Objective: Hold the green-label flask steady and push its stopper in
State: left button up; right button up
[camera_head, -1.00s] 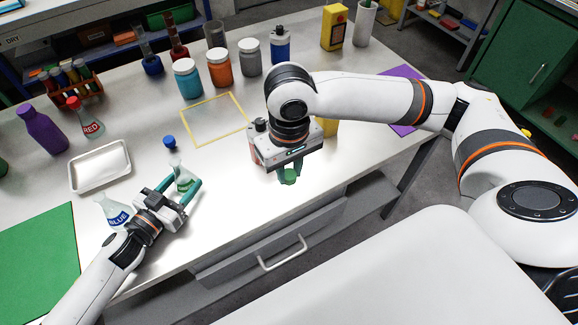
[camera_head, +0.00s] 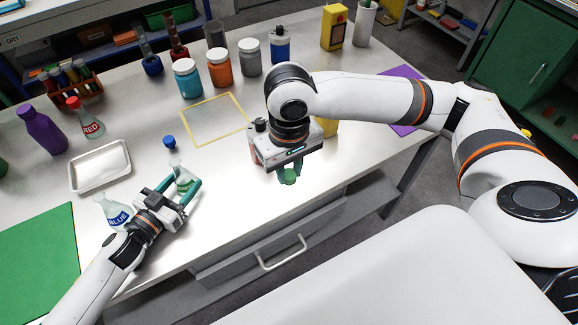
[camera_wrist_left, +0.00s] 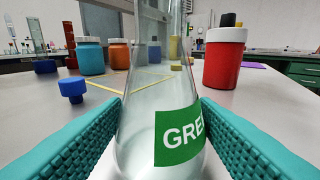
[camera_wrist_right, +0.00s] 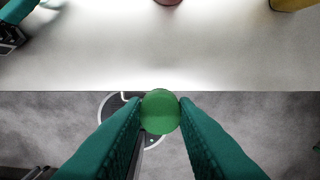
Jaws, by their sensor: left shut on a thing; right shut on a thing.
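The clear green-label flask (camera_head: 182,176) stands upright on the table in the head view. My left gripper (camera_head: 187,193) is shut around its body. The left wrist view shows the flask (camera_wrist_left: 160,120) between the two teal fingers, its green label partly cut off by the right finger. My right gripper (camera_head: 289,168) is shut on a green stopper (camera_head: 290,176), well to the right of the flask. The right wrist view shows the stopper (camera_wrist_right: 160,112) between the fingertips, seen against the floor past the table edge. The flask's mouth is out of frame in the left wrist view.
The BLUE flask (camera_head: 116,214) stands beside my left gripper. A blue stopper (camera_head: 169,141) is on the table behind the green-label flask. A white tray (camera_head: 101,184) and the RED flask (camera_head: 90,125) are to the left. A red jar (camera_wrist_left: 224,57) stands near my right gripper.

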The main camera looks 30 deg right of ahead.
jog(key=shift+w, duration=0.1)
jog(key=w+a+r, duration=0.3)
jog(key=w+a, duration=0.5)
jog(key=a, duration=0.2)
jog(key=w+a+r, duration=0.4)
jog(key=w+a, duration=0.4)
jog(key=a, duration=0.1)
pick_arm(q)
jog(key=shift+f, duration=0.1)
pick_arm(e)
jog(key=shift+s+f, duration=0.1)
jog(key=shift+f, duration=2.25)
jog(key=shift+f, duration=1.15)
jog(key=o, duration=1)
jog(key=shift+r, duration=0.15)
jog(key=shift+r, duration=2.35)
